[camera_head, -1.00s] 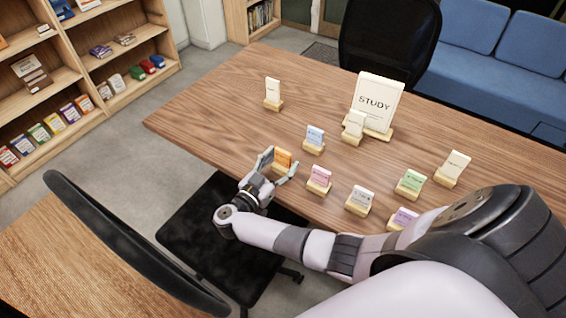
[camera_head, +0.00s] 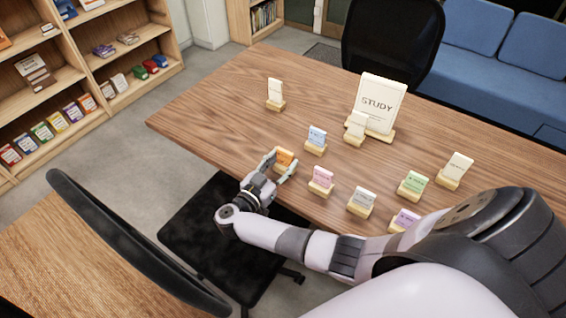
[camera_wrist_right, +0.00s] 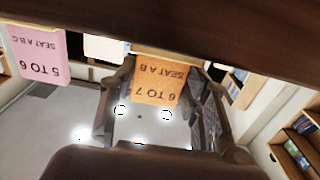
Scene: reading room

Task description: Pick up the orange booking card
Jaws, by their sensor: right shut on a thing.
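The orange booking card (camera_head: 285,157) is at the near edge of the wooden table, by its pale wooden stand. In the right wrist view the orange card (camera_wrist_right: 160,80) appears upside down with "6 TO 7" and "SEAT A B" printed on it. My right gripper (camera_head: 282,163) is shut on the card, one finger on each side; its fingers also flank the card in the right wrist view (camera_wrist_right: 160,92). The lower part of the card is partly hidden by the gripper in the head view. My left gripper is not in view.
A pink card (camera_head: 322,176) stands close to the right of my gripper, and a blue card (camera_head: 317,137) stands behind it. A STUDY sign (camera_head: 379,100) and several other cards stand farther right. The table's left part (camera_head: 215,115) is clear. A black chair (camera_head: 215,240) is below the near edge.

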